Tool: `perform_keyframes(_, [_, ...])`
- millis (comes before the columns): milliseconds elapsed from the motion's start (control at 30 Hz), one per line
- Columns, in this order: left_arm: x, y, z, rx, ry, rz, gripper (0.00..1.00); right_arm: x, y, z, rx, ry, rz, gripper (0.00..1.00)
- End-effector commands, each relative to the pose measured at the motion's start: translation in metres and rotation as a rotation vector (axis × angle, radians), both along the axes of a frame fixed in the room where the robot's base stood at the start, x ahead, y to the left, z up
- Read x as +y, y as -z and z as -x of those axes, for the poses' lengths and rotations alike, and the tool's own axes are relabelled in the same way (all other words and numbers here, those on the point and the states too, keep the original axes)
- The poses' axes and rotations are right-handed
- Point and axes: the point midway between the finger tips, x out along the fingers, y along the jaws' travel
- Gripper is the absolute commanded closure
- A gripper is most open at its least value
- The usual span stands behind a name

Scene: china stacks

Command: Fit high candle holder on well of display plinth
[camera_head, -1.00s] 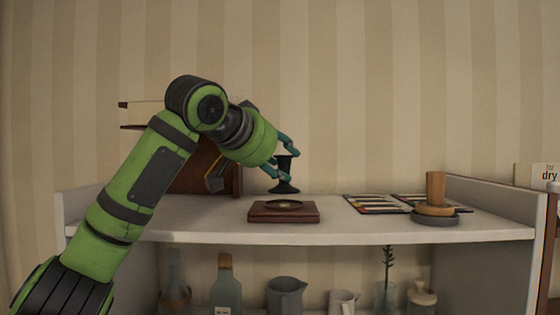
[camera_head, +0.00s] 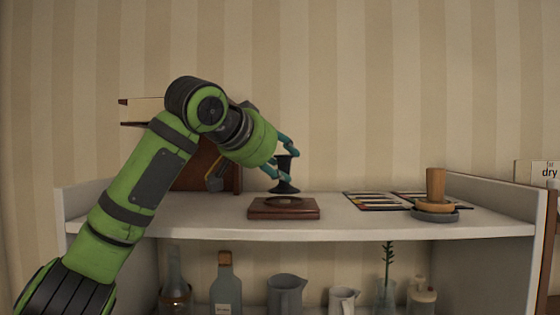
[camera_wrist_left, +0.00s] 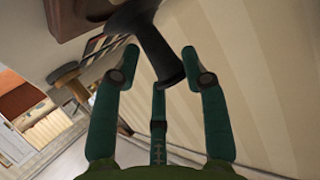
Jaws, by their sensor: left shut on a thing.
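A dark candle holder (camera_head: 284,172) with a narrow stem and flared base is upright in my left gripper (camera_head: 282,158). Its base hangs just above and slightly behind the display plinth (camera_head: 260,212), with a small gap seeming to show. The plinth is a low reddish-brown block on the shelf top, with a round well in its upper face. In the left wrist view, the holder's dark stem (camera_wrist_left: 155,50) lies between the teal fingers of my left gripper (camera_wrist_left: 160,64). Part of the plinth shows at the top. My right gripper is out of view.
Flat patterned cards (camera_head: 375,201) lie right of the plinth. A brown wooden piece (camera_head: 190,178) is behind my arm. Bottles and jugs stand below.

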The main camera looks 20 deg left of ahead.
Motion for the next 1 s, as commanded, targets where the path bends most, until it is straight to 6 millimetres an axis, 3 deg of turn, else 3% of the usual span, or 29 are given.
perform_keyframes(533, [0.000,0.015,0.000,-0.001,0.000,0.001,1.00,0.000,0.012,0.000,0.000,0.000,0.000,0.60])
perform_keyframes(567, [0.000,0.013,0.000,-0.001,0.000,0.001,0.44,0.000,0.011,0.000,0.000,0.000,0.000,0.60])
perform_keyframes(600, [0.000,0.013,0.000,-0.001,0.000,0.001,0.28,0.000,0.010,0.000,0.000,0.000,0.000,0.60])
perform_keyframes(1000, [0.001,0.012,0.002,0.001,0.000,0.000,0.28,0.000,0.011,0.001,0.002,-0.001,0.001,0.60])
